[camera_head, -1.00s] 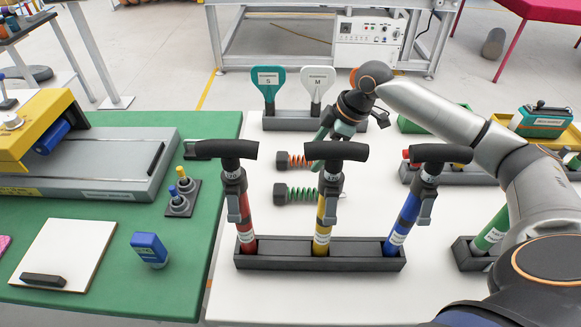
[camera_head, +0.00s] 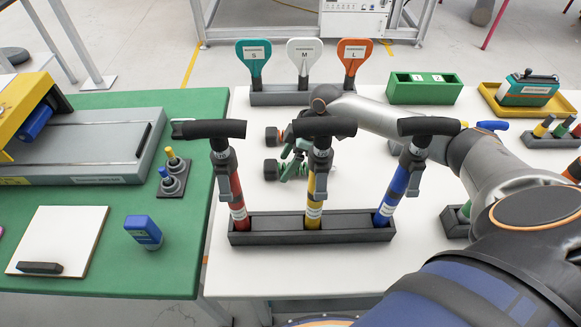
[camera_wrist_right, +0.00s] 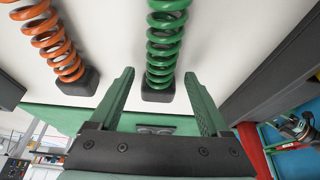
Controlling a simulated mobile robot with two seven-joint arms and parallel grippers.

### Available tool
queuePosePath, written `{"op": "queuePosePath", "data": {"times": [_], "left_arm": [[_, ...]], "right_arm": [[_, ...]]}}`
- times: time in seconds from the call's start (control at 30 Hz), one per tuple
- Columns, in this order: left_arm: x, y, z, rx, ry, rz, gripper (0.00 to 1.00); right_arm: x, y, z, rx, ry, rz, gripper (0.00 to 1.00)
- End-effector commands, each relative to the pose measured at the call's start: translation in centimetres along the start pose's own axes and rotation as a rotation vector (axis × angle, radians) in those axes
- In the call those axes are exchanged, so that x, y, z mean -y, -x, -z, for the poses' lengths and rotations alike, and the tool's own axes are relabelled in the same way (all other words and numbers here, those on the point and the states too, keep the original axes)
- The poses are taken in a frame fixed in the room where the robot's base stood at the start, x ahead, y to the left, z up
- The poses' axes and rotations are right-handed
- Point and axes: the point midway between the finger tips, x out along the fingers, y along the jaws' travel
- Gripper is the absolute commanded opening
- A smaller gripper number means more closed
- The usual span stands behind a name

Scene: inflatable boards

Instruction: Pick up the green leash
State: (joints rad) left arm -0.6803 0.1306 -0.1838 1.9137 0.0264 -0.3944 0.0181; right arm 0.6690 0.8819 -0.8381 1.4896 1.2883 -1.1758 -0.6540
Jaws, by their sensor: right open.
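The green leash is a green coil with a black block at its end, lying on the white table. In the head view its black block (camera_head: 271,169) shows behind the pump rack, and the coil is largely hidden by my right gripper (camera_head: 293,166). In the right wrist view the green coil (camera_wrist_right: 164,45) lies beyond the fingertips, lined up with the gap between them. My right gripper (camera_wrist_right: 158,75) is open and empty, its two green fingers apart on either side of the leash's line. My left gripper is not in view.
An orange leash (camera_wrist_right: 58,42) lies beside the green one. The black rack (camera_head: 330,229) with red, yellow and blue pumps stands in front. A paddle rack (camera_head: 292,97) stands behind. A green box (camera_head: 425,88) and yellow tray (camera_head: 490,88) are at the back right.

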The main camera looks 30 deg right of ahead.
Motion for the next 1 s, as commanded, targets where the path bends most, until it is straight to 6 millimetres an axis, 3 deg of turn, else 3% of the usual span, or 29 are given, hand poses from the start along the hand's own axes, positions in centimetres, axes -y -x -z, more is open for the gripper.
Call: {"op": "queuePosePath", "data": {"times": [0.1, 0.37, 1.0], "left_arm": [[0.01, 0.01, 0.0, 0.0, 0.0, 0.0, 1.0], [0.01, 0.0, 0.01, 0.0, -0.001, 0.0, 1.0], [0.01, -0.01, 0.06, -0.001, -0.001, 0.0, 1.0]], "right_arm": [[0.04, -1.06, 0.05, -0.001, 0.001, 0.001, 0.8], [0.02, -1.24, 0.0, 0.0, 0.001, 0.0, 0.79], [0.02, -1.19, -0.01, 0.0, 0.001, 0.0, 0.07]]}}
